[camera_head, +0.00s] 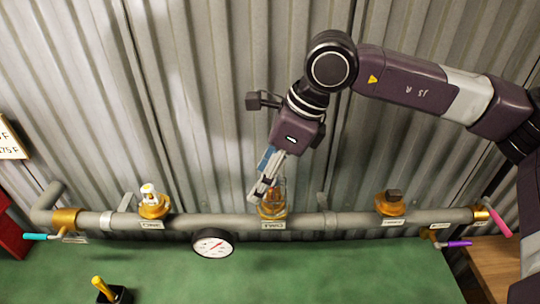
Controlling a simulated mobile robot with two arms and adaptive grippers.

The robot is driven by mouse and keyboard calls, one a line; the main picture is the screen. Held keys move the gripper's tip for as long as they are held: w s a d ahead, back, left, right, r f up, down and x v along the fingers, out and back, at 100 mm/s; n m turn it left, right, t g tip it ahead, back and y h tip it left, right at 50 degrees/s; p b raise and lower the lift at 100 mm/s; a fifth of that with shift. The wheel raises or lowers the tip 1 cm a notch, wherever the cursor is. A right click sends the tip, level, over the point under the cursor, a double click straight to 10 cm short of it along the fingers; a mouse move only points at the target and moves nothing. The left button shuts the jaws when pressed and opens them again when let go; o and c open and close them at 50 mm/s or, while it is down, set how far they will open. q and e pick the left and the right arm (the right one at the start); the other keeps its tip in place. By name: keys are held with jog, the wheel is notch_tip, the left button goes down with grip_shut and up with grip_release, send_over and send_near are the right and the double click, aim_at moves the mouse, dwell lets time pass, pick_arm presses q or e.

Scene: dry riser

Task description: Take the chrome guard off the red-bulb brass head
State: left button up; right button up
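Three brass heads stand on the grey pipe (350,221). The middle brass head (272,211) is partly hidden behind my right gripper (263,192), whose fingers reach down to its top. Something orange-brown shows beside the fingertips, but I cannot make out the bulb's colour or the chrome guard clearly. I cannot tell whether the fingers are closed on anything. The left brass head (153,209) has a small pale top with a yellowish spot. The right brass head (389,207) has a dark block on top. My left gripper is not in view.
A round gauge (212,243) hangs below the pipe. A teal lever (36,237) is at the left end; pink (500,222) and purple (459,243) levers are at the right. A yellow-handled item (104,290) stands on the green surface (310,275). A corrugated wall (215,90) is behind.

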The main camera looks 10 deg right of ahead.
jog(key=shift+x, duration=0.85)
jog(key=shift+w+f, duration=0.1)
jog(key=shift+f, duration=0.05)
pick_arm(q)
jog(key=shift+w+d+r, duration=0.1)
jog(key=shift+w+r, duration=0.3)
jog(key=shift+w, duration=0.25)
pick_arm(e)
jog(key=shift+c, duration=0.2)
jog(key=c, duration=1.2)
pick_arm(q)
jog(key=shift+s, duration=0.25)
pick_arm(e)
jog(key=shift+f, duration=0.1)
jog(key=shift+c, duration=1)
jog(key=o, duration=0.5)
jog(key=c, duration=0.5)
